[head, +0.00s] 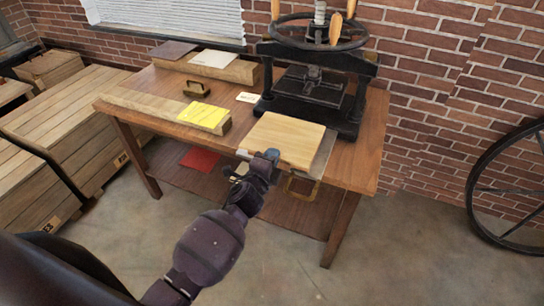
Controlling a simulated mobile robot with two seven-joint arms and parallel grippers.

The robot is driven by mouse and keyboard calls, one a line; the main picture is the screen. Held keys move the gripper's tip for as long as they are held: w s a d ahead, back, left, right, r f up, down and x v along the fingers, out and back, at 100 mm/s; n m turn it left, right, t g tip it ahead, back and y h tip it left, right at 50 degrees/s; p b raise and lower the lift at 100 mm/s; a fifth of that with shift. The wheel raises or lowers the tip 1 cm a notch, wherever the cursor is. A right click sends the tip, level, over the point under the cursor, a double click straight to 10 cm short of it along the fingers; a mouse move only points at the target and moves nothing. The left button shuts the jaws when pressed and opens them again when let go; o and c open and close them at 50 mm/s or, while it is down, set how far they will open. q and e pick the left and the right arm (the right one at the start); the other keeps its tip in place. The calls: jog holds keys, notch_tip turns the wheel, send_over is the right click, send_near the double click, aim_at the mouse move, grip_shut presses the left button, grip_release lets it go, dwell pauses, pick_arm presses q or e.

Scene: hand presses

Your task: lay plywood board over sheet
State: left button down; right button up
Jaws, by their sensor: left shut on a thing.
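The plywood board (287,138) is a pale, flat piece with rounded corners at the front of the wooden table, in front of the press. My left gripper (265,157) is shut on its front edge. A thin grey sheet or plate (324,157) shows beyond the board's right side; the board hides the rest of it. I cannot tell whether the board touches it or is held just above. My right gripper is not in view.
A black hand press (311,92) stands behind the board. A yellow sheet (203,115) lies on a wooden beam to the left, near a small handled block (197,89) and a white card (247,97). A red sheet (199,158) lies on the lower shelf. Crates (75,120) stand left.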

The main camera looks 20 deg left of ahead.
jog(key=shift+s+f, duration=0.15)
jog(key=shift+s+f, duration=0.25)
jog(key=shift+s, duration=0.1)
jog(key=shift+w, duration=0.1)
